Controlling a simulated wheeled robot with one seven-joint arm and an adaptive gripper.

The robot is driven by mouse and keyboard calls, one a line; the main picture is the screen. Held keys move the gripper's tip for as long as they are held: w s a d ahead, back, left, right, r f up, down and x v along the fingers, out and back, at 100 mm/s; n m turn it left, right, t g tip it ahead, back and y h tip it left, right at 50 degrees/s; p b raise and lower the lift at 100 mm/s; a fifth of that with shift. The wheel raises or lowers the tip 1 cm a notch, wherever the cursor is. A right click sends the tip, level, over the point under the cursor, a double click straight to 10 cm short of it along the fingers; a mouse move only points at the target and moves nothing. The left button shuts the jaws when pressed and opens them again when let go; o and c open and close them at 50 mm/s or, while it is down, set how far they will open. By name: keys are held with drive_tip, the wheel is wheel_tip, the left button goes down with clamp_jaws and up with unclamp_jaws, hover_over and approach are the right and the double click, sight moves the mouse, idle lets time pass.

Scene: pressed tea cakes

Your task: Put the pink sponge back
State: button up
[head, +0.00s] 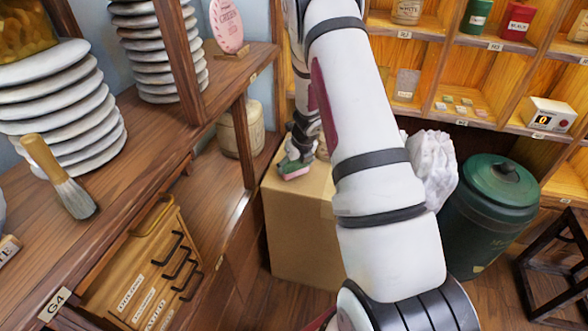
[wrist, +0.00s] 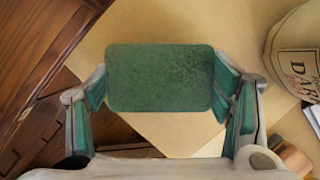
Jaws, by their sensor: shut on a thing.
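The sponge (head: 293,173) shows a pink side and a green layer in the head view. In the wrist view the sponge (wrist: 160,78) shows only its green textured face, between the two fingers. My gripper (head: 296,163) is shut on it, with one finger at each short end. The fingers (wrist: 160,90) also show in the wrist view. The sponge is over the top of a cardboard box (head: 300,235); I cannot tell whether it touches the box.
A round labelled container (wrist: 297,60) stands right of the sponge in the wrist view. Wooden shelves (head: 150,150) with stacked tea cakes (head: 70,100) and a brush (head: 60,178) stand at the left. A dark green bin (head: 490,215) and a white crumpled bag (head: 437,165) are right of the box.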

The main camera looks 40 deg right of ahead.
drive_tip(key=shift+f, duration=0.9)
drive_tip(key=shift+f+b, duration=0.1)
drive_tip(key=shift+b, duration=0.2)
drive_tip(key=o, duration=1.4)
drive_tip(key=shift+o, duration=0.2)
